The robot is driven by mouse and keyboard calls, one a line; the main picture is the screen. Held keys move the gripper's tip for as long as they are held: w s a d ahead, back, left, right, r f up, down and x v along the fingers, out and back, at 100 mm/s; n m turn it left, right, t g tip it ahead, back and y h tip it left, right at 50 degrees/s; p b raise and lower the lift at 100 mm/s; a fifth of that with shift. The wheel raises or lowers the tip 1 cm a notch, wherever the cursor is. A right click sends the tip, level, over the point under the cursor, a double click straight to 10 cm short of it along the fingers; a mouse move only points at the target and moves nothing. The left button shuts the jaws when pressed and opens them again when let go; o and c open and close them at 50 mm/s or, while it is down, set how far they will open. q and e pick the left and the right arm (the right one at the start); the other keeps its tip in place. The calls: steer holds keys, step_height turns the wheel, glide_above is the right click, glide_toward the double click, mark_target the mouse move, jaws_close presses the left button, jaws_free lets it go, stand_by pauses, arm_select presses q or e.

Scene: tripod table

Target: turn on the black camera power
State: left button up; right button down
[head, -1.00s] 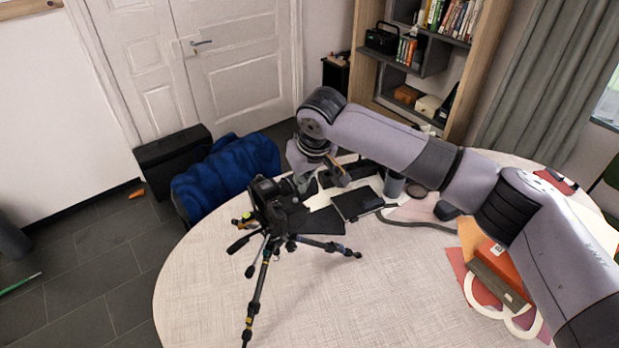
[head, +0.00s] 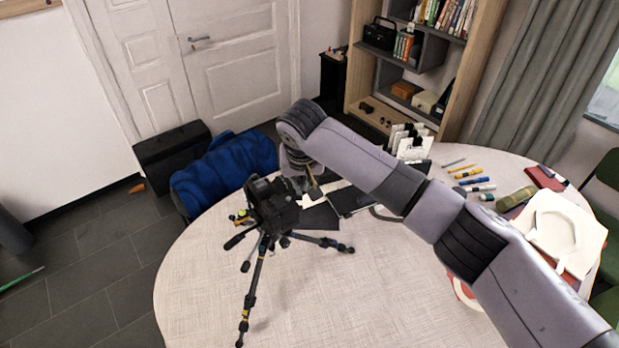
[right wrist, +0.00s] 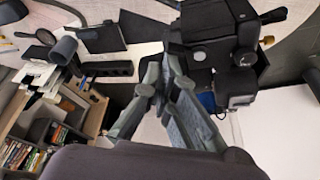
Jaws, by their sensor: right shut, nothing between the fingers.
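The black camera (head: 272,203) sits on a tripod (head: 258,285) near the left edge of the round table. In the right wrist view the camera body (right wrist: 212,35) is large, at the upper right. My right gripper (head: 314,190) is beside the camera's right side in the head view, partly hidden by its own arm. In the right wrist view its fingers (right wrist: 165,75) are shut and empty, with their tips close to the camera. I cannot tell whether they touch it. The power switch cannot be made out. My left gripper is not in view.
A black tablet-like object (head: 350,200) lies on the table (head: 330,300) right of the tripod. Pens (head: 468,175), a red book (head: 545,178) and papers (head: 560,230) lie at the right. A blue cloth (head: 225,172) is behind the camera. The table front is clear.

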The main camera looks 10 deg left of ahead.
steer(key=shift+d, duration=0.1)
steer(key=shift+s+d+p, duration=0.15)
steer(key=shift+d+p, duration=0.5)
steer(key=shift+d, duration=0.1)
steer(key=shift+a+r, duration=0.1)
